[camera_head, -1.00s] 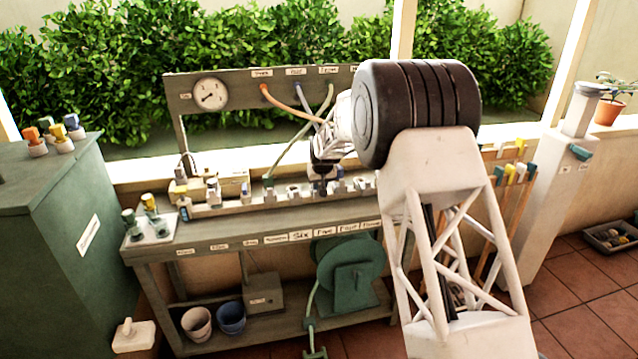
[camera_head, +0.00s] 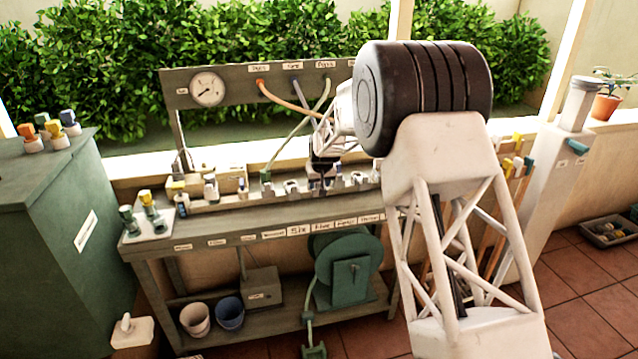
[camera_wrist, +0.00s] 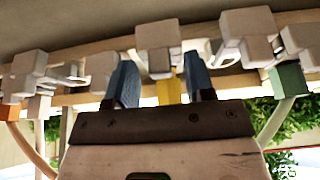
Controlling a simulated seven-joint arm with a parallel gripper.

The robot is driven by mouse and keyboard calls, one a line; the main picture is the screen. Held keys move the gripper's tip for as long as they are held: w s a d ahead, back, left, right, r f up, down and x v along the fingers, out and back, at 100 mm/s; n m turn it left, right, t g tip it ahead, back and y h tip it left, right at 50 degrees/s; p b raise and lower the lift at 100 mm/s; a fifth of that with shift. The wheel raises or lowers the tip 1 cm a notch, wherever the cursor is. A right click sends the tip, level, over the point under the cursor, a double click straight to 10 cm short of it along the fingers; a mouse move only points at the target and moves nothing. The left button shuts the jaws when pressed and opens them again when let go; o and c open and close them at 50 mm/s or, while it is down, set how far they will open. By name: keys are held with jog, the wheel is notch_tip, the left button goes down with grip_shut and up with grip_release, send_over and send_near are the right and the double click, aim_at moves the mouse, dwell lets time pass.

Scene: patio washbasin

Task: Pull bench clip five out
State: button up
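A row of pale clips (camera_head: 292,187) stands along the rail at the back of the bench. The front edge carries labels, and one reads "Five" (camera_head: 321,226). My gripper (camera_head: 323,182) is down at this row, above and behind that label; my arm hides part of the row. In the wrist view, my gripper's two blue fingertips (camera_wrist: 162,84) are apart, one on each side of a yellow piece (camera_wrist: 168,88) under a white clip block (camera_wrist: 158,36). A gap shows on the left of the yellow piece; contact on the right cannot be told.
Other white clips (camera_wrist: 250,30) sit close on both sides, one with a green piece (camera_wrist: 289,80). Hoses (camera_head: 288,100) hang from the gauge panel (camera_head: 232,84) behind my gripper. A green cabinet (camera_head: 50,210) stands left, a white pillar (camera_head: 560,190) right.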

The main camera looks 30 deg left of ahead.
jog(key=shift+r, duration=0.1)
jog(key=v, duration=0.7)
jog(key=shift+r, duration=0.25)
jog(key=shift+s+d, duration=0.1)
jog(key=shift+d, duration=0.05)
dwell(0.6)
jog(key=s+d+r+m, duration=0.1)
jog(key=d+r, duration=0.5)
jog(key=d, duration=0.5)
jog(key=s+d+r+m, duration=0.1)
jog(key=s+d+r, duration=0.1)
jog(key=d+r, duration=0.65)
jog(key=s+d+r+m+h, duration=0.15)
jog(key=s+d, duration=0.45)
jog(key=d, duration=0.7)
jog(key=s+d+r+m, duration=0.1)
jog(key=s+d+r, duration=0.3)
jog(key=d, duration=0.9)
jog(key=s+d+m+h, duration=0.1)
jog(key=s+d+m, duration=0.1)
jog(key=s+d, duration=1.4)
jog(key=s+d+f+m, duration=0.1)
jog(key=s+d, duration=0.3)
jog(key=s, duration=0.6)
jog(key=s+d+f+m, duration=0.1)
jog(key=s+d+f, duration=0.3)
jog(key=s, duration=0.6)
jog(key=shift+s+d+m+g+h, duration=0.25)
jog(key=shift+s+m+g+h, duration=0.1)
jog(key=shift+h, duration=0.1)
